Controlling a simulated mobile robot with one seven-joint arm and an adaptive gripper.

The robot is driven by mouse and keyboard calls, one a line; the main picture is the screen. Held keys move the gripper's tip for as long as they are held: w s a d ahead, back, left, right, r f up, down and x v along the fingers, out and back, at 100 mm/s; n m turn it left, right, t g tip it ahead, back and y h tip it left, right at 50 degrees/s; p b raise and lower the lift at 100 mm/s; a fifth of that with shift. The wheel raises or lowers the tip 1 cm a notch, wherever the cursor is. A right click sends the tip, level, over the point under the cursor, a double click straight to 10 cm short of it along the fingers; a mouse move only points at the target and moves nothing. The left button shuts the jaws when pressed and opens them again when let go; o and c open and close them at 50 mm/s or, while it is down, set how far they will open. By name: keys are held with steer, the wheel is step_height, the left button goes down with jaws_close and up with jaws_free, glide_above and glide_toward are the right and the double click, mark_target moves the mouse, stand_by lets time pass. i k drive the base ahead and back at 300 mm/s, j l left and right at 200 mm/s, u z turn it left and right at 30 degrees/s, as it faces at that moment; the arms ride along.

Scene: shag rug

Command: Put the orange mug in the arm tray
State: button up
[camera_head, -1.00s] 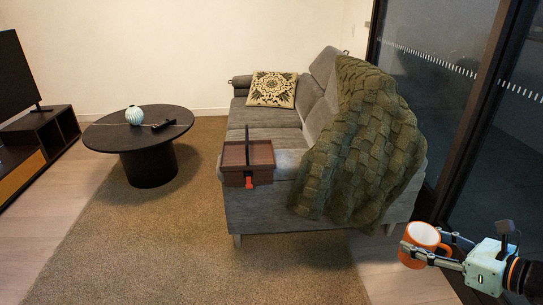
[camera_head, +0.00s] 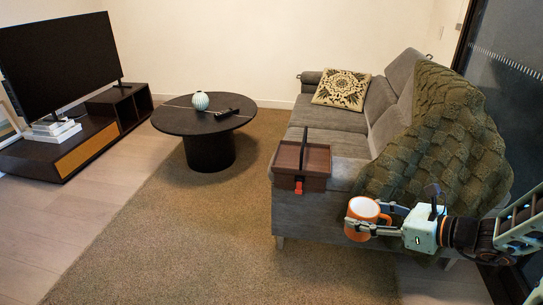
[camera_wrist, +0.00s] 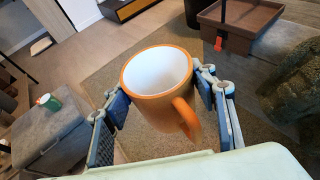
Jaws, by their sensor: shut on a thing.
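The orange mug (camera_head: 363,214) has a white inside and is held by my gripper (camera_head: 372,221) in front of the sofa's near end. In the wrist view the mug (camera_wrist: 150,100) is between the two fingers of my gripper (camera_wrist: 160,95), opening up and slightly tilted, its handle toward the camera. The arm tray (camera_head: 302,163) is a brown box-like tray with a dark upright strip and a red tab, resting on the sofa's near arm. It also shows at the top right of the wrist view (camera_wrist: 262,22). The mug is apart from the tray, to its right and nearer.
The grey sofa (camera_head: 330,119) carries a green knitted blanket (camera_head: 440,130) beside my arm and a patterned cushion (camera_head: 342,89). The rug (camera_head: 200,220) in front is clear.

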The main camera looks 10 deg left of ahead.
mark_target(290, 161)
steer(key=i+j+u, duration=0.1)
steer(key=i+u, duration=0.6)
steer(key=u, duration=0.15)
steer(key=i+u, duration=0.6)
steer(key=i, duration=0.25)
steer(key=i+l+u, duration=0.1)
steer(key=i+u, duration=0.15)
steer(key=i, duration=0.75)
steer(key=i+z, duration=0.1)
steer(key=i, duration=0.95)
steer(key=i+z, duration=0.15)
steer(key=z, duration=0.3)
steer(key=i+j+z, duration=0.1)
steer(key=z, duration=3.7)
